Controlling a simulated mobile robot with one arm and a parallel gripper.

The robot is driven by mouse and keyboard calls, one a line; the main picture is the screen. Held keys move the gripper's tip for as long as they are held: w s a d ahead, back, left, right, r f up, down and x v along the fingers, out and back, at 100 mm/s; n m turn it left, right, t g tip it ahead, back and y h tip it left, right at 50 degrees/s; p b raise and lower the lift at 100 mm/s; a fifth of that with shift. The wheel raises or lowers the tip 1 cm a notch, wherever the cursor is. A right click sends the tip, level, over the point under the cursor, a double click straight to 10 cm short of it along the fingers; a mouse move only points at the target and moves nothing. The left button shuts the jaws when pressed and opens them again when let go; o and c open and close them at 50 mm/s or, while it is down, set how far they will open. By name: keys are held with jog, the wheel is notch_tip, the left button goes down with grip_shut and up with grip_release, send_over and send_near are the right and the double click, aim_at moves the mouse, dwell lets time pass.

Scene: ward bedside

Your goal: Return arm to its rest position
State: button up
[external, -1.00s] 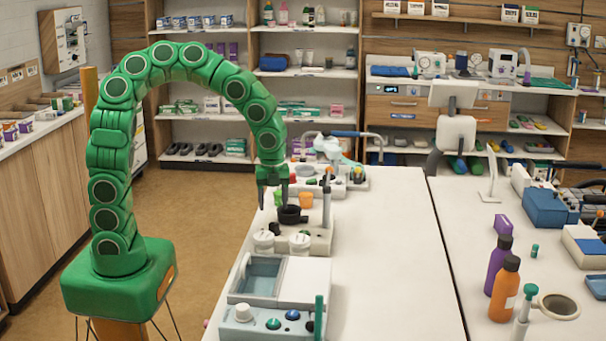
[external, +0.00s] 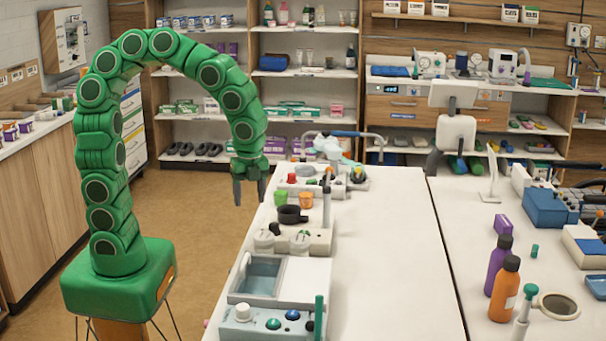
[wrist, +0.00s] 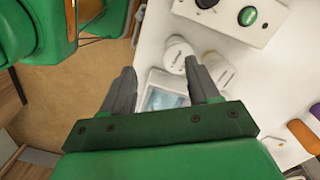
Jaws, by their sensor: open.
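My green arm arches up from its green base at the left of the external view. My gripper (external: 250,192) hangs down at the arm's end, beside the left edge of the white table (external: 385,250), with its dark fingers apart and nothing visible between them. In the wrist view my gripper (wrist: 163,88) also shows two separate grey fingers. Below them in that view are the table edge, white round lids (wrist: 178,52) and part of a bluish basin (wrist: 165,92).
A grey device with a basin (external: 262,275) is nearer the camera. Brown floor (external: 205,215) lies open between my base and the table.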

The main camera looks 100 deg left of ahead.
jog(key=s+d+r+n, duration=0.4)
jog(key=s+d+n, duration=0.1)
jog(key=s+d, duration=0.45)
jog(key=s+f+n+g, duration=0.1)
jog(key=s+f+n, duration=0.1)
jog(key=s+n, duration=0.5)
jog(key=s, duration=0.4)
jog(key=shift+s+a+h, duration=0.25)
jog(key=shift+s+h, duration=0.05)
jog(key=shift+s, duration=0.05)
jog(key=shift+w+r, duration=0.1)
